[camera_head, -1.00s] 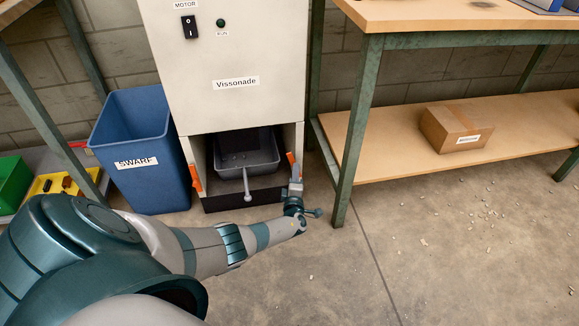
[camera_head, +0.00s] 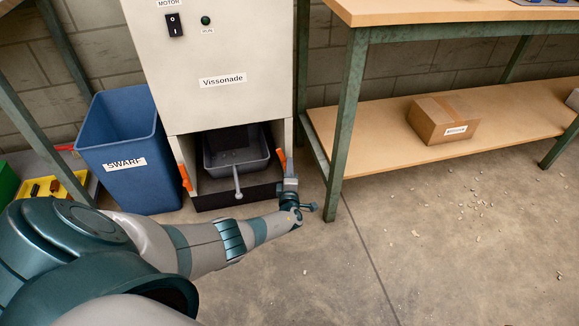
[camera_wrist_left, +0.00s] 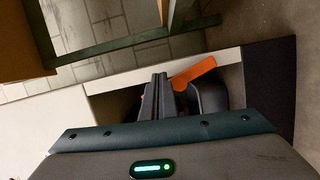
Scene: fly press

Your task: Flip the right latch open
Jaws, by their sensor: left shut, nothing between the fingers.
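The orange right latch (camera_head: 282,159) is on the right front post of the press cabinet, beside the low opening. It leans a little off upright. My left gripper (camera_head: 290,182) is shut and empty, just below and right of this latch. In the left wrist view the latch (camera_wrist_left: 194,71) lies slanted right beside the tips of the closed fingers (camera_wrist_left: 161,92); I cannot tell if they touch. The orange left latch (camera_head: 185,177) is on the opposite post. A dark grey tray (camera_head: 262,163) with a rod handle (camera_head: 237,184) sits in the opening. My right gripper is out of view.
A blue SWARF bin (camera_head: 125,185) stands left of the cabinet (camera_head: 225,105). A green bench leg (camera_head: 339,150) stands close to the right of my left gripper. A cardboard box (camera_head: 440,122) sits on the lower shelf. The floor in front is open, with scattered chips.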

